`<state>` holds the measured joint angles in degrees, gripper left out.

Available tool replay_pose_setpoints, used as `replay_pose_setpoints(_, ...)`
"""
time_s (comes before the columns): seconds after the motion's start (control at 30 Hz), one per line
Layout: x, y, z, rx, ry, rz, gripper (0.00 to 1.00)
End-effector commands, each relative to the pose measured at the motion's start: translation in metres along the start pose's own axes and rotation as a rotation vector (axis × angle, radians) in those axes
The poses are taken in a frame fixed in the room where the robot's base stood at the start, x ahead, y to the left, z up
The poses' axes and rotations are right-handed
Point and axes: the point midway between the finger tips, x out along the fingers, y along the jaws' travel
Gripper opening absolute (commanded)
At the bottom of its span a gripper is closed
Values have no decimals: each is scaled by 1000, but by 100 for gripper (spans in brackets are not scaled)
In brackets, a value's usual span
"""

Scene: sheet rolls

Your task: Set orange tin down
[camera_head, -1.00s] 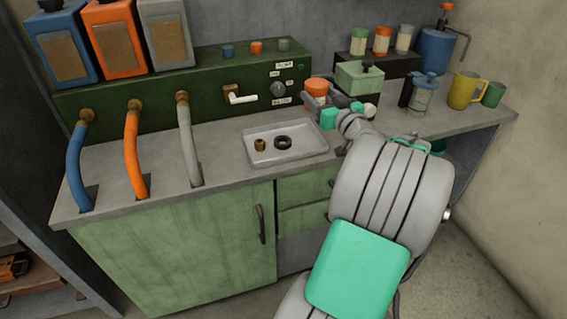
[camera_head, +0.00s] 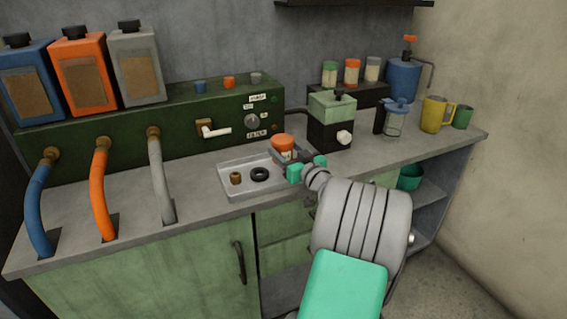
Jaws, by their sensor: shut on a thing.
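The orange tin (camera_head: 283,142) has an orange lid and a pale lower body. My gripper (camera_head: 292,158) is shut around the tin's body, at the right end of the shallow grey tray (camera_head: 228,188). The tin looks upright. Its base is partly hidden by my gripper, so I cannot tell whether it touches the tray. My wrist reaches in from the right front.
In the tray lie a brass fitting (camera_head: 236,178) and a black ring (camera_head: 260,174). A green and black grinder (camera_head: 331,120) stands just right of the tin. A lever tap (camera_head: 213,130) juts out behind. The counter's front left is clear between the hoses.

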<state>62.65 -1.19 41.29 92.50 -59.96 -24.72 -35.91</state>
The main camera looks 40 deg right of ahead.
Motion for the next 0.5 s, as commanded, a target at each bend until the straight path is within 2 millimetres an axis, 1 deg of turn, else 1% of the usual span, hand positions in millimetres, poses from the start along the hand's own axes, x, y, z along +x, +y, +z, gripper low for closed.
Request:
replay_pose_setpoints(0.07, 6, -6, 9, 0, 1, -2, 2)
replay_pose_setpoints(0.1, 6, -5, 18, 2, -1, -1, 2)
replay_pose_setpoints(0.2, 5, -4, 36, 3, -1, 1, 2)
replay_pose_setpoints(0.5, 5, -5, 39, -1, 2, 0, 2)
